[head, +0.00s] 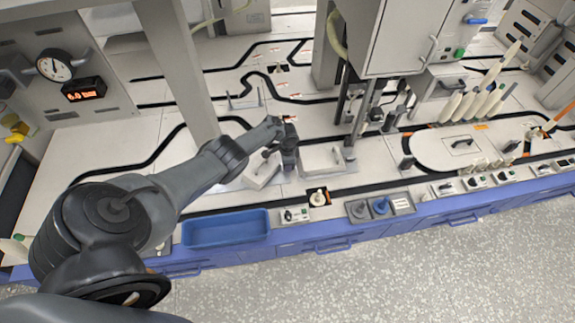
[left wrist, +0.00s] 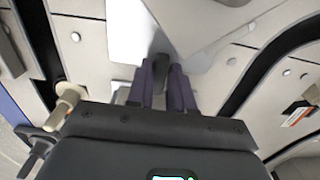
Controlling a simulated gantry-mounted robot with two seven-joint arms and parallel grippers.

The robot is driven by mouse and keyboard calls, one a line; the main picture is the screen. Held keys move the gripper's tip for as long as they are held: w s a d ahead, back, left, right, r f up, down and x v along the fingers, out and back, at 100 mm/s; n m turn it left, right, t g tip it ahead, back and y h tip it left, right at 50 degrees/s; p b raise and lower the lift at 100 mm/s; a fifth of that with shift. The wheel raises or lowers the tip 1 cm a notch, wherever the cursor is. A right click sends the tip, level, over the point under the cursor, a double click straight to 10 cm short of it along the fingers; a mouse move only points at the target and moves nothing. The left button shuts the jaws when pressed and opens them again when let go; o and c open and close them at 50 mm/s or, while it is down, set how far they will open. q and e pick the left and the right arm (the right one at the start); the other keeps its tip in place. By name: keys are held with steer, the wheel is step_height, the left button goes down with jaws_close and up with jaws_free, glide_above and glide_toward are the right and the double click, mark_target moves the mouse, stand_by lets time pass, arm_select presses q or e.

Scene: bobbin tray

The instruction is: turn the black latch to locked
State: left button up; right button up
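My left gripper (head: 288,164) points down over the worktop, beside a tilted pale plate (head: 262,170). In the left wrist view its two dark fingers (left wrist: 164,72) are close together with a narrow gap. A dark grey shape shows in and beyond the gap; I cannot tell whether it is the black latch or whether the fingers touch it. No latch shows clearly apart from the gripper, so its position cannot be read. The plate's pale surface also shows beyond the fingers in the left wrist view (left wrist: 195,28). My right gripper is in neither view.
A second pale plate (head: 322,160) lies just right of the gripper. A cream knob (head: 318,197) and a blue bin (head: 226,228) are along the front edge. A grey post (head: 180,70) rises behind my left arm. Black tracks cross the worktop.

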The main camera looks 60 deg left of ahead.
arm_select(q)
steer(key=o, duration=0.3)
step_height(320, 180, up, 11)
steer(key=p, duration=0.9)
steer(key=shift+f, duration=0.1)
